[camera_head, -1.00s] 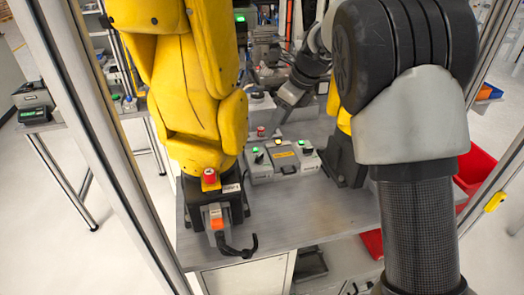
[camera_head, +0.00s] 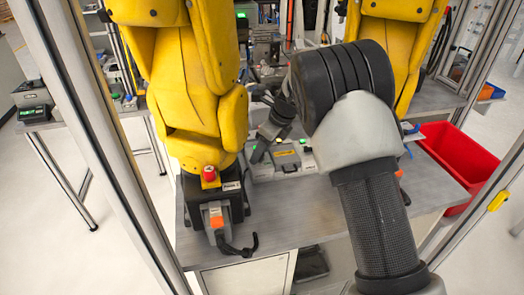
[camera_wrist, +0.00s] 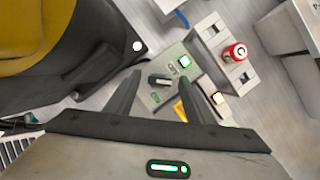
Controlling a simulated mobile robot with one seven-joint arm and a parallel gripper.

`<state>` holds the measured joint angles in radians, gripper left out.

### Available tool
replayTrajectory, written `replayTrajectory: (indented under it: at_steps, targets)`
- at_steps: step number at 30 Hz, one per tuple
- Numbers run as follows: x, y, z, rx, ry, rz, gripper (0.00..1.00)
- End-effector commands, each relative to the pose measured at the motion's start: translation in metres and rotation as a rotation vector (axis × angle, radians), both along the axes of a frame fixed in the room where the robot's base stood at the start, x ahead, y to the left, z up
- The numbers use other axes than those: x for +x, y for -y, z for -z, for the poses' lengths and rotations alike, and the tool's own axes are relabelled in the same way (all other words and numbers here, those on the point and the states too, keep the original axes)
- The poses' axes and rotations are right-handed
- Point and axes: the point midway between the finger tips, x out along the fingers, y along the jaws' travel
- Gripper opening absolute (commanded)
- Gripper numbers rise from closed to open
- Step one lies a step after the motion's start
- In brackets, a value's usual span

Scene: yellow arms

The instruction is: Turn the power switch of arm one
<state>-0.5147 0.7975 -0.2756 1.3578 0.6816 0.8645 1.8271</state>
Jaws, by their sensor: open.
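My gripper (camera_head: 262,148) hangs over the left part of the box. In the wrist view my gripper (camera_wrist: 163,77) is open, with one finger on each side of the knob. I cannot tell whether the fingers touch it. Which yellow arm is arm one is not readable.
A red emergency button (camera_wrist: 235,52) stands on a grey box beside the knob. A second yellow arm (camera_head: 395,45) stands at the right, and a red bin (camera_head: 460,160) is beyond the table edge. The front tabletop (camera_head: 300,215) is mostly clear.

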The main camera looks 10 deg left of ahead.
Motion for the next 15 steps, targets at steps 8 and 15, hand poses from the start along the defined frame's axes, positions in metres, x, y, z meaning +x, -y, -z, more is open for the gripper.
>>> replayTrajectory:
  at_steps: [8, 15]
  targets:
    - [-0.0001, 0.0002, -0.0001, 0.000, 0.000, 0.000, 0.21]
    - [0.0000, 0.0004, -0.0006, 0.000, -0.001, -0.006, 0.07]
